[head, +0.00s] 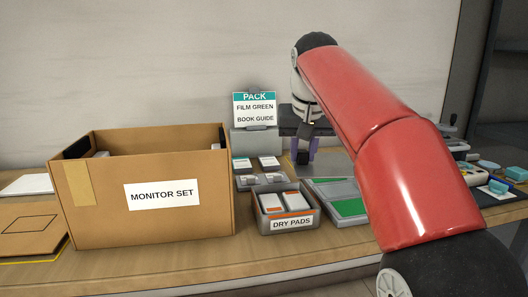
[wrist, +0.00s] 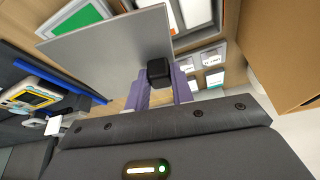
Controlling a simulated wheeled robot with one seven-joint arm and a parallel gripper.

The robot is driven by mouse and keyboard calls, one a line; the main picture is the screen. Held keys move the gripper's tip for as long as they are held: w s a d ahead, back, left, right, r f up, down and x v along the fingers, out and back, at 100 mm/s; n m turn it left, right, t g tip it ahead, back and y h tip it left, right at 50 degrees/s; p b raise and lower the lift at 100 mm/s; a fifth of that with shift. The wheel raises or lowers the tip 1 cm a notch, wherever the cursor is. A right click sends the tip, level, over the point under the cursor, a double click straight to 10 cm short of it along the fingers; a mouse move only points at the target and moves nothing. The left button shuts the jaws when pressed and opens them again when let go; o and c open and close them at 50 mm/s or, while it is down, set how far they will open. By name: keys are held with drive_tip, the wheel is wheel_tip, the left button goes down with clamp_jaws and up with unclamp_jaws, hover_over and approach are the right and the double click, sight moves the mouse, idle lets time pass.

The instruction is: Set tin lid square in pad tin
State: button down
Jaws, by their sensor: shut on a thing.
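The pad tin (head: 264,226), a grey open box labelled DRY PADS, stands near the table's front edge in the head view. Two white pads with orange ends (head: 272,203) lie in it. My gripper (head: 303,157) is behind and right of the tin, with purple fingers pointing down. In the wrist view its fingers (wrist: 160,90) are shut on the black knob of the tin lid (wrist: 105,48), a flat grey plate. The lid is apart from the tin. In the head view my red arm covers part of the area around the lid.
A cardboard box labelled MONITOR SET (head: 160,220) stands close left of the tin. A green-and-grey tray (head: 345,205) lies right of it. A PACK sign (head: 254,109) stands behind. Small devices (head: 485,185) fill the right end.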

drive_tip(key=s+a+n, duration=0.2)
drive_tip(key=s+a, duration=0.1)
drive_tip(key=a, duration=0.5)
drive_tip(key=shift+r+y, duration=0.3)
drive_tip(key=shift+y, duration=0.1)
drive_tip(key=shift+f+b, duration=2.05)
drive_tip(key=shift+f, duration=0.9)
drive_tip(key=shift+f+b, duration=0.5)
drive_tip(key=shift+f, duration=0.3)
drive_tip(key=c, duration=1.1)
unclamp_jaws()
